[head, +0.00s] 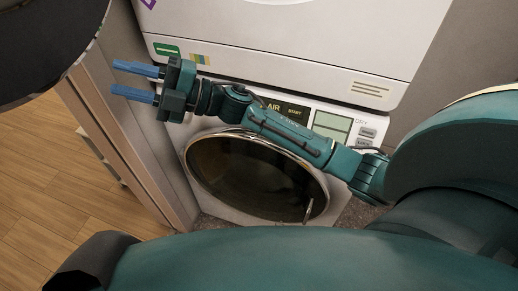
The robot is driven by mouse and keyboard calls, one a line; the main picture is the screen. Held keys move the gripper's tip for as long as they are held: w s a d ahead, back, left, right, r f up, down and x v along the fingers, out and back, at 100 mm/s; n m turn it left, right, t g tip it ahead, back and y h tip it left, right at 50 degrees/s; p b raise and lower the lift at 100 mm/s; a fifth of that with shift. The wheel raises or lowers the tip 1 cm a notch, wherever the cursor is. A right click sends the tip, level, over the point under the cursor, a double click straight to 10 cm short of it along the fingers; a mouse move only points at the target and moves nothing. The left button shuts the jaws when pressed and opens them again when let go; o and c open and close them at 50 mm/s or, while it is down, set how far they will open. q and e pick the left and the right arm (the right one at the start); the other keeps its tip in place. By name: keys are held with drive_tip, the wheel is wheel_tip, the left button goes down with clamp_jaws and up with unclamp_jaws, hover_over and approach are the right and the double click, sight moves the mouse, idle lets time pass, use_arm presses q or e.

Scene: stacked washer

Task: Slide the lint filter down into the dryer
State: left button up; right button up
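The stacked machine fills the middle, with a white upper unit (300,45) over a lower unit whose control panel (333,122) reads "AIR" and "DRY". The lower unit has a dark round door (235,178) with a chrome rim, and it looks shut. My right gripper (116,77) reaches across the panel from the right to the machine's left side. Its two blue fingers point left, apart, with nothing between them. I cannot make out the lint filter or its slot; my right arm covers part of the panel. My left gripper is not in view.
A cabinet or wall edge (115,135) stands close along the machine's left side, near my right gripper. Wooden floor (60,190) is clear at the lower left. A dark rounded shape fills the upper left corner. A grey wall (440,80) is at the right.

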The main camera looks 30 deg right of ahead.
drive_tip(key=s+d+f+m+t+h, duration=0.35)
drive_tip(key=f+m+h, duration=0.35)
drive_tip(key=f+m, duration=0.35)
drive_tip(key=s+d+f+m+t+h, duration=0.2)
drive_tip(key=d+f+m+t+h, duration=0.4)
drive_tip(key=f+m, duration=0.5)
drive_tip(key=s+d+f+m+g+h, duration=0.2)
drive_tip(key=s+f+g, duration=0.2)
drive_tip(key=s+f, duration=0.3)
drive_tip(key=s+d+f+m+g+h, duration=0.1)
drive_tip(key=s+f+m+g+h, duration=0.2)
drive_tip(key=s+f, duration=0.5)
drive_tip(key=shift+d+g+h, duration=0.3)
drive_tip(key=shift+d+g, duration=0.05)
drive_tip(key=shift+g, duration=0.4)
drive_tip(key=shift+s, duration=0.1)
drive_tip(key=shift+c, duration=1.1)
